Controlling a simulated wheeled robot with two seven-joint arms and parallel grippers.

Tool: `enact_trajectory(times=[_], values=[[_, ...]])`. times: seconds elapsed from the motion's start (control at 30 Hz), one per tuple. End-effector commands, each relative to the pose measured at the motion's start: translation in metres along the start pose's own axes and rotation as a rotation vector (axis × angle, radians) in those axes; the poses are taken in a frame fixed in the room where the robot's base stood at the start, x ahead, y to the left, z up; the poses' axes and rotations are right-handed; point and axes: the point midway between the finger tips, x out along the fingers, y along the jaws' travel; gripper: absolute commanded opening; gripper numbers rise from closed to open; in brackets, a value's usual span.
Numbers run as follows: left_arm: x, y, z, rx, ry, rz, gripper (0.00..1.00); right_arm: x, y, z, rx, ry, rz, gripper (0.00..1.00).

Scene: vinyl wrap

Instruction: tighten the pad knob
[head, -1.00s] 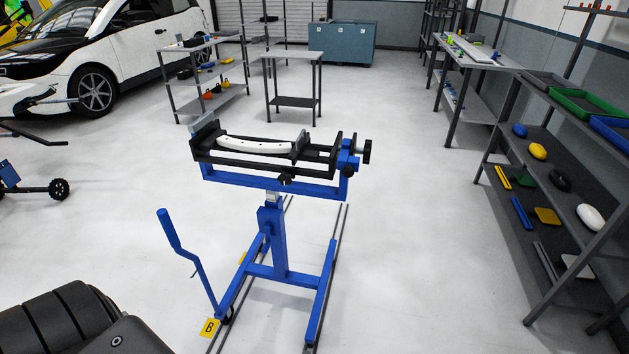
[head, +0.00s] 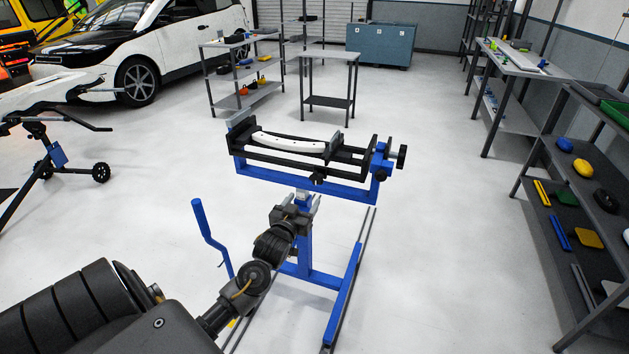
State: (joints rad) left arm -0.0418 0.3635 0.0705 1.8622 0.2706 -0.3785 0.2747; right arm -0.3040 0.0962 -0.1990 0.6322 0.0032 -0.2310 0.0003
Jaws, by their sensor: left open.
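A blue stand holds a black clamp frame (head: 350,167) with a curved white part (head: 288,144) lying between its jaws. A small black knob (head: 318,177) sits on the front of the frame. A larger black knob (head: 402,157) sticks out at the right end, past a blue block (head: 381,163). I cannot tell which of them is the pad knob. My left gripper (head: 301,198) is open, just below and left of the small front knob in the picture. It shows in front of the stand's post and hides part of it. My right gripper is out of view.
A blue lever (head: 210,238) rises left of the post. The stand's feet stand near floor rails (head: 362,240). A shelf rack (head: 565,190) with colored pads is at the right. A small table (head: 329,58) stands behind. The floor between stand and rack is clear.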

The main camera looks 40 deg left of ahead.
Motion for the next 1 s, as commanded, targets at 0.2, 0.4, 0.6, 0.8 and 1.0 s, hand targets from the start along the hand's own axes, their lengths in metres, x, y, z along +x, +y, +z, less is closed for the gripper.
enact_trajectory(times=[0.2,0.4,0.6,0.8,1.0], values=[[0.002,-0.001,-0.011,-0.007,0.020,-0.001,0.65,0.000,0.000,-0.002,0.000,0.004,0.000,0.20],[0.026,-0.001,-0.013,-0.006,0.021,-0.001,0.65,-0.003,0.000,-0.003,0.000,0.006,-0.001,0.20],[0.065,-0.001,-0.012,-0.006,0.019,-0.002,0.65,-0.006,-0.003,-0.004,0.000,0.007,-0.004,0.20],[0.094,-0.001,-0.012,-0.005,0.018,-0.001,0.65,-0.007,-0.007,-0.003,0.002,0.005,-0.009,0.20],[0.107,-0.001,-0.011,-0.006,0.018,0.000,0.65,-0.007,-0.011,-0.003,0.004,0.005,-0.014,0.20]])
